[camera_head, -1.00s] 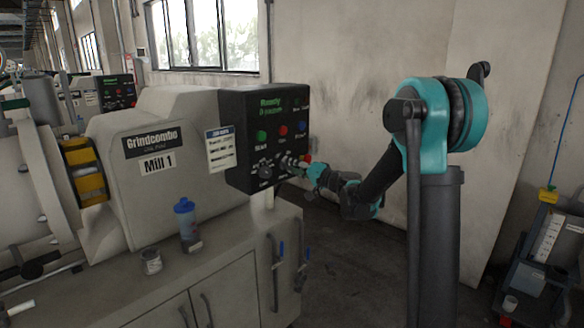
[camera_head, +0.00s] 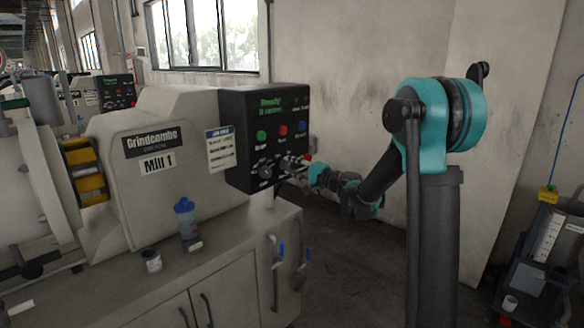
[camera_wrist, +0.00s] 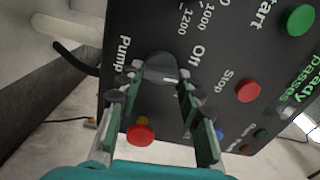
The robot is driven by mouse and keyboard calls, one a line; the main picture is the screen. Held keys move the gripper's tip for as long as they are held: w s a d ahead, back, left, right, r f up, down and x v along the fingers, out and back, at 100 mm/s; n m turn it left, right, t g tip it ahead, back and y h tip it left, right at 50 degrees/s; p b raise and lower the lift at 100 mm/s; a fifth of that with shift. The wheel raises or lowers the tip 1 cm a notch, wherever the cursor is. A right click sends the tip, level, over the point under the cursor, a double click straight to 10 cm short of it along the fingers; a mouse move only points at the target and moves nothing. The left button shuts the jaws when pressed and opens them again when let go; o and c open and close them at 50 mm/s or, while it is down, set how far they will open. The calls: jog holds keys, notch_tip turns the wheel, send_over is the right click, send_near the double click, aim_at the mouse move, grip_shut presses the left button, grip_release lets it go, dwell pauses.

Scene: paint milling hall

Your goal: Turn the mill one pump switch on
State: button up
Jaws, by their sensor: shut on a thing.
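The Mill 1 control box (camera_head: 240,185) is black and stands at the right end of the mill. In the head view my gripper (camera_head: 296,168) reaches the lower right of the box from the right, and the switch is hard to make out.
A red button on a yellow base (camera_wrist: 140,134) sits close by my fingers. Red stop (camera_wrist: 248,91) and green start (camera_wrist: 297,20) buttons lie higher on the panel.

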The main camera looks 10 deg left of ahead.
jog(key=m, duration=0.7)
jog(key=shift+f, duration=0.15)
dwell(0.4)
jog(key=o, duration=1.2)
jog(key=shift+c, duration=0.2)
jog(key=v, duration=1.2)
jog(key=shift+s, duration=0.1)
